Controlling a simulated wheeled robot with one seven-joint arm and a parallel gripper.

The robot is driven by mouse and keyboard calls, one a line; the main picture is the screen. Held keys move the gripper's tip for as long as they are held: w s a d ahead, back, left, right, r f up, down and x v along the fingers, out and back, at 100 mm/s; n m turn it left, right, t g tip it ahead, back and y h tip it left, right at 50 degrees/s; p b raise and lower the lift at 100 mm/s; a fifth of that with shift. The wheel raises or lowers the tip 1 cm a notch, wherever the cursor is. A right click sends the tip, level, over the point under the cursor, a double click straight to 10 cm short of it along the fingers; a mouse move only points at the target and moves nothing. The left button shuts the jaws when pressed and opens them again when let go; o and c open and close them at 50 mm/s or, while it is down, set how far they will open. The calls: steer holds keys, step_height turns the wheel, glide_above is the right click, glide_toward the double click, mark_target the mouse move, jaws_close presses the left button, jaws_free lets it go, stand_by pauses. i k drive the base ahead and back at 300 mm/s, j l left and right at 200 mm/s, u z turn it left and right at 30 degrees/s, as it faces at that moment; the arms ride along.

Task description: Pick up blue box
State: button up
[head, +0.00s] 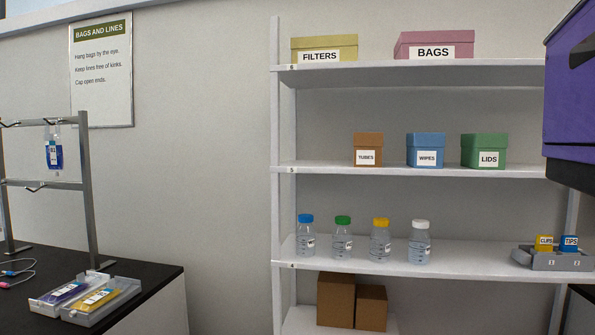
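A blue lidded box labelled WIPES (425,149) stands upright on the shelf marked 5, between an orange-brown box labelled TUBES (368,149) and a green box labelled LIDS (484,150). There are gaps between them. A much smaller blue box labelled TIPS (568,243) sits in a grey holder (545,262) on the shelf marked 4, beside a yellow box labelled CLIPS (544,243). My gripper is not in view.
Bottles with coloured caps (380,241) stand on shelf 4. FILTERS (324,48) and BAGS (434,45) boxes are on shelf 6. A purple block (570,90) juts in at right. A dark bench (140,278) with a metal rack (88,190) is at left.

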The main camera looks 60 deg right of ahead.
mark_target(424, 150)
steer(key=j+z, duration=0.1)
steer(key=z, duration=0.3)
steer(key=j+z, duration=0.1)
steer(key=z, duration=0.3)
steer(key=j+z, duration=0.1)
steer(key=z, duration=0.3)
steer(key=k+z, duration=0.1)
steer(key=z, duration=1.5)
